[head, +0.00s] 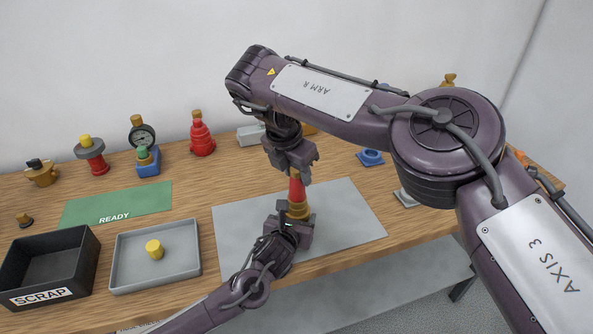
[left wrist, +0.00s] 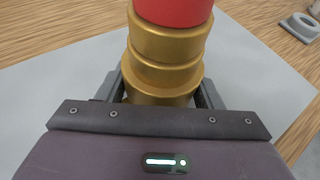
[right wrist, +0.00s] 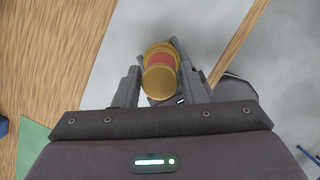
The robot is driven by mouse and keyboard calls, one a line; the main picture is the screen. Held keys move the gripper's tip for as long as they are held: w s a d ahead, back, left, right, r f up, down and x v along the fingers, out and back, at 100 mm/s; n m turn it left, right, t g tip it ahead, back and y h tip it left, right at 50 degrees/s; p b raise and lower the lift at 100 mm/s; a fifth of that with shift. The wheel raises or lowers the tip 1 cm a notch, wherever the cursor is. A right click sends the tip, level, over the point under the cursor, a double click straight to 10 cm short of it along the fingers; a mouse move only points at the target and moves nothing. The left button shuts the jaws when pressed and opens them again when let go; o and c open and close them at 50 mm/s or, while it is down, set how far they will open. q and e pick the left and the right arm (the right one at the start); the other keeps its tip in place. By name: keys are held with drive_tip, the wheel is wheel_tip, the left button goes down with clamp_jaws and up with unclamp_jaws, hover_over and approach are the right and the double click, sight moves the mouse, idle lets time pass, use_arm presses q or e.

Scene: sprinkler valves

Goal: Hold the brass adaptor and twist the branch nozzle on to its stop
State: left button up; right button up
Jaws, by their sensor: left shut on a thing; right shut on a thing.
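The brass adaptor (head: 299,211) stands upright over the grey mat (head: 345,205), with the red branch nozzle (head: 296,190) on top of it. My left gripper (head: 296,224) is shut on the adaptor's lower part; the left wrist view shows its fingers on both sides of the brass (left wrist: 160,80). My right gripper (head: 295,172) comes from above and is shut on the nozzle's upper end. The right wrist view looks down on the nozzle's brass end (right wrist: 160,82) and red band (right wrist: 160,61) between the fingers. The joint between nozzle and adaptor is too small to judge.
A grey tray (head: 192,267) holding a yellow part (head: 154,249), a black SCRAP bin (head: 85,265) and a green READY mat (head: 75,210) lie left. Several valve parts, including a red one (head: 202,138) and a gauge assembly (head: 143,133), stand behind. My right arm covers the right side.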

use_arm(q)
drive_tip(key=shift+a, duration=0.1)
use_arm(e)
drive_tip(key=o, duration=1.2)
drive_tip(key=shift+d+r, duration=0.1)
drive_tip(key=shift+o, duration=0.8)
use_arm(q)
drive_tip(key=o, duration=1.5)
use_arm(e)
drive_tip(key=v, duration=0.7)
drive_tip(key=shift+r, duration=0.15)
